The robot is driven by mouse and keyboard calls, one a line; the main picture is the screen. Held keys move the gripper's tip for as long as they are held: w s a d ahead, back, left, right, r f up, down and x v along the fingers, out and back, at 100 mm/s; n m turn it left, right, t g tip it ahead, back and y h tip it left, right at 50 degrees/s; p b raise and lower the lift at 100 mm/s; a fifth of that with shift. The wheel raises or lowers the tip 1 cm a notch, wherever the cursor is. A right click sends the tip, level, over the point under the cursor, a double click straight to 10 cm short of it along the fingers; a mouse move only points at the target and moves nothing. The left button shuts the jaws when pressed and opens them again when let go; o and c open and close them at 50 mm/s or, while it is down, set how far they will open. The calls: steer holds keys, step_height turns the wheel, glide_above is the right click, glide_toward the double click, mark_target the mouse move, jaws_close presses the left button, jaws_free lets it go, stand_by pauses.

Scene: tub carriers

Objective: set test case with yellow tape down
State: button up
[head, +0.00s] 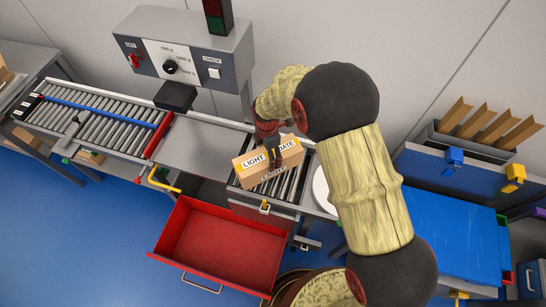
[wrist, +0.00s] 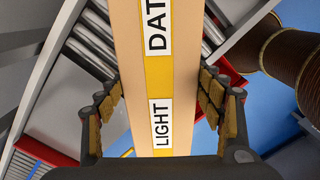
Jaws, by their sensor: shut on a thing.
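The test case (head: 252,174) is a tan cardboard box with a strip of yellow tape and white labels that read LIGHT and DATE. It is over the short right-hand roller section (head: 291,190) in the head view; I cannot tell whether it touches the rollers. My gripper (head: 275,154) is shut on it from above. In the wrist view, the case (wrist: 151,20) runs between the two padded fingers of my gripper (wrist: 160,92), one on each side. Its underside is hidden.
A grey control box (head: 192,50) with a knob stands behind the line. A long roller conveyor (head: 100,117) and a flat grey plate (head: 205,139) lie to the left. An open, empty red drawer (head: 222,245) juts out in front. A blue cabinet (head: 455,230) stands right.

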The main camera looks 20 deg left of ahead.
steer(key=shift+w+d+f, duration=0.15)
steer(key=shift+w+f, duration=0.5)
steer(key=shift+f, duration=0.1)
steer(key=shift+w+d+f, duration=0.1)
steer(key=shift+w+f, duration=0.5)
steer(key=shift+f, duration=1.65)
steer(key=shift+f, duration=0.1)
steer(key=o, duration=2.1)
steer(key=shift+d+f, duration=0.1)
step_height(320, 180, up, 12)
steer(key=shift+r, duration=0.1)
